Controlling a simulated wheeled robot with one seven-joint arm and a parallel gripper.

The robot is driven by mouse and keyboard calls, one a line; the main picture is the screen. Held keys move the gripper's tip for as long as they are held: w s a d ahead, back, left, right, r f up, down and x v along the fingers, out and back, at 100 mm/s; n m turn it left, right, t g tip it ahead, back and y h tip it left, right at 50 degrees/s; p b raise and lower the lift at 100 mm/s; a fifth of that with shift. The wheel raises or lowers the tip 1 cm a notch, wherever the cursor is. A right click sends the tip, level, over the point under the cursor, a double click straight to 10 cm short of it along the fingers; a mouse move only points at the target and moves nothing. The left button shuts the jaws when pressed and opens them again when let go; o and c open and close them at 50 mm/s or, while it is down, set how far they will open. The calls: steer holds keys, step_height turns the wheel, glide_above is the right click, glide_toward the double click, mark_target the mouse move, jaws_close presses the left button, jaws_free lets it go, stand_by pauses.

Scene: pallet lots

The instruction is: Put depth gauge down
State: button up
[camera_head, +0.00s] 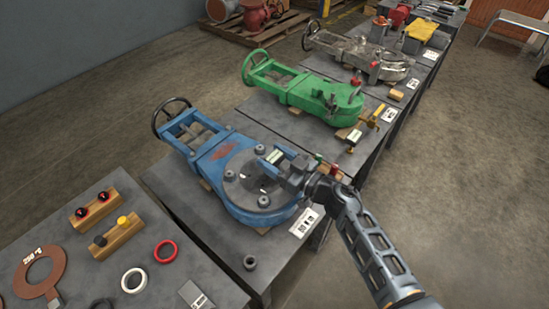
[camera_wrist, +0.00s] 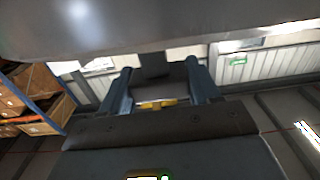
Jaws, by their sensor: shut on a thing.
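My gripper (camera_head: 272,158) is above the round grey flange face of the blue valve (camera_head: 222,157) in the head view. In the wrist view its two fingers (camera_wrist: 157,88) are shut on a dark grey piece (camera_wrist: 151,65), which I take for the depth gauge. A small yellow part (camera_wrist: 156,104) shows between the fingers. In the head view the gauge is too small and too hidden by the gripper to make out clearly. I cannot tell whether it touches the flange. A large grey surface fills the top of the wrist view.
A green valve (camera_head: 305,90) and a bare metal valve (camera_head: 360,52) stand on benches behind. The near bench (camera_head: 85,238) holds wooden blocks with knobs, a red ring (camera_head: 165,251), a white ring (camera_head: 133,281) and a copper-coloured gasket (camera_head: 45,272). Bare bench top lies left of the blue valve.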

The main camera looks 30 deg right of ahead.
steer(key=shift+f, duration=0.1)
steer(key=o, duration=1.5)
steer(key=v, duration=1.2)
